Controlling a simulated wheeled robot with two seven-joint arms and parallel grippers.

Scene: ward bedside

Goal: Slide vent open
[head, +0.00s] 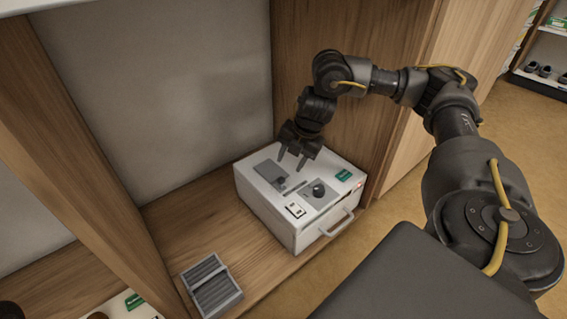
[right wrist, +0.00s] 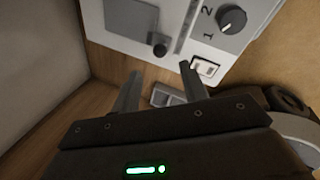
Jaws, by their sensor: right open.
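A white box-shaped device (head: 268,213) sits on the wooden shelf, with its top panel facing up. On its top is a grey sliding vent plate (head: 268,173) with a small dark knob, clearer in the right wrist view (right wrist: 158,49). My right gripper (head: 291,164) points down just above the top panel, near the vent plate. It is open and empty. In the right wrist view the knob shows just beyond and between the fingertips (right wrist: 160,76), apart from them. Whether the vent is open cannot be told. My left gripper is out of view.
Beside the vent are a narrow slot (right wrist: 185,28), a round dial (head: 318,188) and a rocker switch (head: 295,210). A handle (head: 338,224) is on the device's front. A grey ribbed tray (head: 211,285) lies on the shelf. Wooden side panels (head: 330,100) enclose the space.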

